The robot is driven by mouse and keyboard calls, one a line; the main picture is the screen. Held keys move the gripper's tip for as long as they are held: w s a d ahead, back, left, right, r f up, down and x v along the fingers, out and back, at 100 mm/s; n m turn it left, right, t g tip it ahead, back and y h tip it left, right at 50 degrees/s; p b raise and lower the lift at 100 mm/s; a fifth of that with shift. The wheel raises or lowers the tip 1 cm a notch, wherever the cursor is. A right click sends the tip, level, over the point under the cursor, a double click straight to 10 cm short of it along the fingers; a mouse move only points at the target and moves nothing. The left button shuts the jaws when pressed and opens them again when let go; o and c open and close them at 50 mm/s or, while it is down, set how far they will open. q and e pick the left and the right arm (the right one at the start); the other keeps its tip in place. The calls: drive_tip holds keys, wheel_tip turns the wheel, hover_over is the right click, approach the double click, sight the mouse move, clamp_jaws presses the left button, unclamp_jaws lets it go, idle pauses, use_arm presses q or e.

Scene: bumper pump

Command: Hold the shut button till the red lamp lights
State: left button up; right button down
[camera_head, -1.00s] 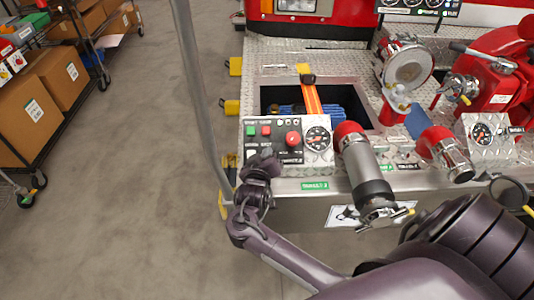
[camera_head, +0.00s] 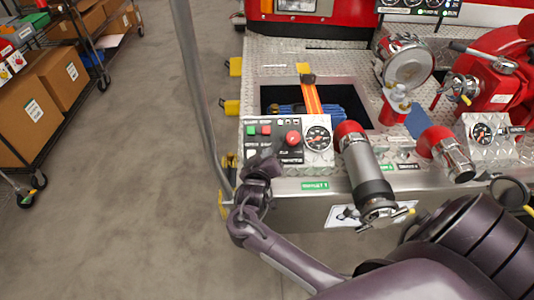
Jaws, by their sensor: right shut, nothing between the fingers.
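The control panel (camera_head: 288,152) sits on the front left of the truck's bumper deck. It carries a small green button (camera_head: 252,130), a small red button (camera_head: 266,130), a larger red knob (camera_head: 293,138) and a round gauge (camera_head: 318,138). My right gripper (camera_head: 262,160) is shut and empty at the panel's lower left, over its bottom row of controls. It hides part of that row, so I cannot tell whether it touches a button. The panel labels are too small to read, and I cannot make out a lit red lamp. My left gripper is not in view.
A silver nozzle with a red end (camera_head: 367,175) stands just right of the panel. An open bay (camera_head: 312,98) with hoses lies behind it. A grey vertical pole (camera_head: 198,90) rises left of the bumper. Shelves with boxes (camera_head: 30,105) stand far left; the floor between is clear.

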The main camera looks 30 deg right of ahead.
drive_tip(key=shift+w+d+f, duration=0.1)
drive_tip(key=shift+w+f, duration=0.1)
drive_tip(key=shift+f, duration=0.15)
idle(0.3)
idle(2.9)
drive_tip(key=shift+s+a+r+p, duration=0.15)
drive_tip(key=shift+s+r+p, duration=0.05)
drive_tip(key=shift+r+p, duration=0.25)
drive_tip(key=shift+s+a+r+p, duration=0.1)
drive_tip(key=shift+s+r+p, duration=0.1)
drive_tip(key=shift+r+p, duration=0.25)
drive_tip(key=shift+f, duration=0.1)
drive_tip(key=r+p, duration=0.1)
drive_tip(key=p, duration=0.1)
drive_tip(key=s+a+r+p, duration=0.1)
drive_tip(key=r+p, duration=0.1)
drive_tip(key=s+r+p, duration=0.1)
drive_tip(key=p, duration=0.1)
drive_tip(key=shift+s+a+r, duration=0.15)
idle(0.3)
